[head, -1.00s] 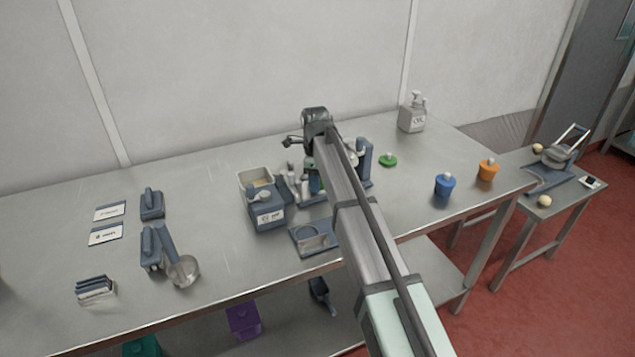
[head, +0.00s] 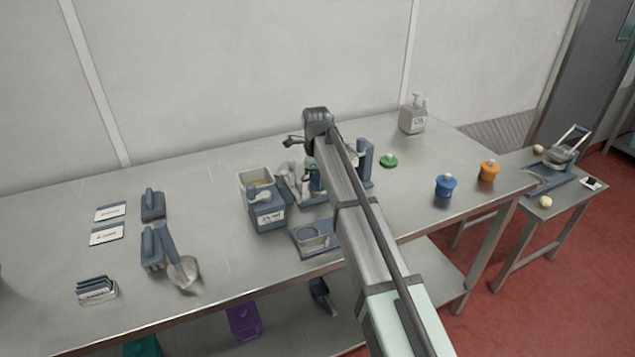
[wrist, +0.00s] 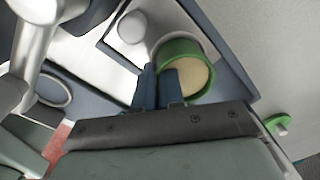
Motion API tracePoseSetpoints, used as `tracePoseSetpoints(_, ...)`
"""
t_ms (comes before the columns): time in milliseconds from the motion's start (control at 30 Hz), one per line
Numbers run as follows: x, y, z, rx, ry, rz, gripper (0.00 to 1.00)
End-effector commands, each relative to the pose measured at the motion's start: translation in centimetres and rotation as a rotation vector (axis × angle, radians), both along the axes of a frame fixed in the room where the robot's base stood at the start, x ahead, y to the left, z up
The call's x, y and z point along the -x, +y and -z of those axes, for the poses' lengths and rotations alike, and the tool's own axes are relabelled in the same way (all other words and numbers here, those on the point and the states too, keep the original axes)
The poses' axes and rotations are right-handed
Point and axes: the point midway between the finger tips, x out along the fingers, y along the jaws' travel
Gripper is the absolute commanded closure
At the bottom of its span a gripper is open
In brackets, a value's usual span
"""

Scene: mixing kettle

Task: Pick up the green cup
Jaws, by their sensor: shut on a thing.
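The green cup (wrist: 181,52) shows in the wrist view with pale cream-coloured contents. It sits over a bright metal plate set in a blue-grey body. My gripper (wrist: 160,80) is shut on the cup's near left rim, with one blue finger outside the wall and the other overlapping the rim. In the head view only a sliver of the green cup (head: 315,184) shows beside my arm, which hides the rest. I cannot tell whether the cup is touching the surface under it.
A green lid (head: 389,161) lies to the right, also seen in the wrist view (wrist: 279,125). A blue-grey container (head: 267,207) stands left of my arm. Blue (head: 445,186) and orange (head: 488,171) lidded cups stand at the right.

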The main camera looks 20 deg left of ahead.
Motion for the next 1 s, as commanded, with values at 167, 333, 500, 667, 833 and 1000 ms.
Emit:
tracePoseSetpoints(167,-0.1,0.1,-1.7,-0.001,-0.002,0.0,1.0)
tracePoseSetpoints(333,-0.1,0.1,-4.7,-0.001,-0.003,0.0,1.0)
tracePoseSetpoints(500,-0.1,0.1,-7.5,-0.001,-0.002,0.0,1.0)
tracePoseSetpoints(667,-0.1,0.1,-9.2,-0.001,-0.001,0.0,1.0)
tracePoseSetpoints(833,0.0,0.0,-9.9,0.0,0.0,0.0,1.0)
tracePoseSetpoints(1000,0.0,0.0,-10.0,0.0,0.0,0.0,1.0)
